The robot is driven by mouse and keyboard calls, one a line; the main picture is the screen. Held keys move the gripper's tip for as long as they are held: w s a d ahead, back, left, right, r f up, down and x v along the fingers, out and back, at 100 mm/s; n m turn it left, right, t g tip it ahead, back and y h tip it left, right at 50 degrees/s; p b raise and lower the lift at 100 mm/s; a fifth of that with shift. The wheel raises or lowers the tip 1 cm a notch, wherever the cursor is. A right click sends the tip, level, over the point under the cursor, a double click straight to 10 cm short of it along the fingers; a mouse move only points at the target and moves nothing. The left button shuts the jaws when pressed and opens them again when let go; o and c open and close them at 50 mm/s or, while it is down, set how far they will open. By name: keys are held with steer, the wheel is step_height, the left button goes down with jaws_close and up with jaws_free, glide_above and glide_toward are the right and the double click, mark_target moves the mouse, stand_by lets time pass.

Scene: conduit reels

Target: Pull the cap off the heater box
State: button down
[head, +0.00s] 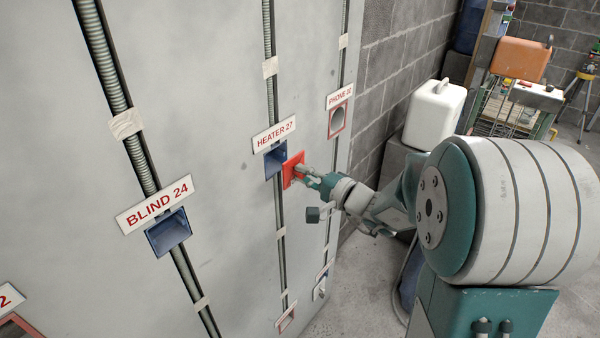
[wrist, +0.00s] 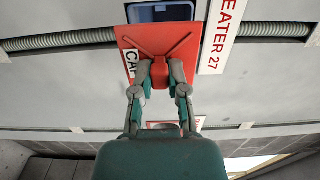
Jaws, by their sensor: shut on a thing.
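The heater box (head: 275,160) is a blue open box set in the grey wall under the "HEATER 27" sign (head: 274,134). Part of the box (wrist: 160,12) shows at the top of the wrist view. The red cap (head: 293,170) is off the box, just to its right and in front of it in the head view. My gripper (head: 308,174) is shut on the cap's middle. In the wrist view my gripper's fingers (wrist: 160,76) pinch a red grip on the cap (wrist: 130,47), with a partly hidden "CAP" label on the plate.
The blue "BLIND 24" box (head: 168,232) is open at the left. Conduits run down the wall. A white canister (head: 434,115) stands on a grey block beyond my arm.

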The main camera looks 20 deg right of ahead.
steer(key=shift+v, duration=1.1)
